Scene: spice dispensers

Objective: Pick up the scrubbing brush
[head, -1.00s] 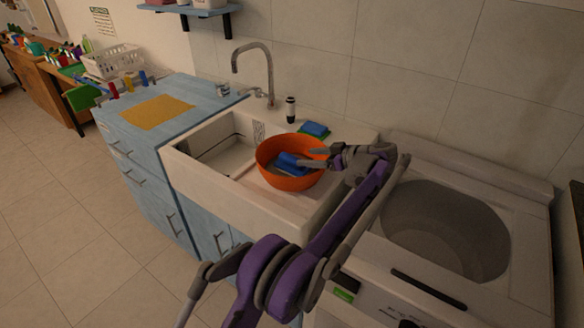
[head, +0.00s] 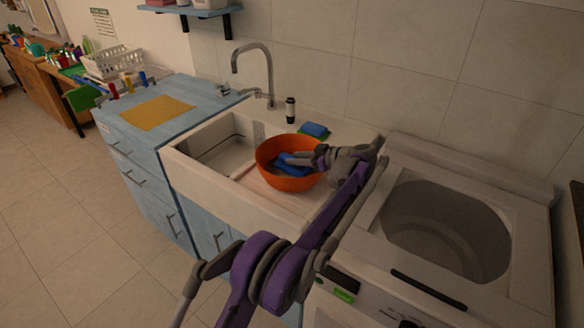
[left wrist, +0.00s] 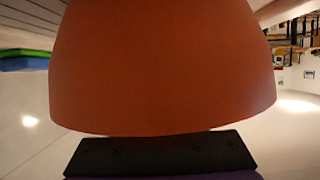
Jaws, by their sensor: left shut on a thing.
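The orange bowl (head: 283,184) stands on the ledge at the right side of the sink. A blue thing (head: 284,168), which I take for the scrubbing brush, lies low inside it; its shape is partly hidden by my fingers and the rim. In the left wrist view the bowl's orange wall (left wrist: 160,70) fills the middle, close to the dark gripper body, and hides the fingertips. My right gripper is not in view.
A blue sponge-like block (head: 314,129) on a green base sits behind the bowl, beside a dark bottle (head: 291,110). The faucet (head: 268,75) rises behind the open sink (head: 172,151). A machine with an open drum (head: 440,235) stands to the right.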

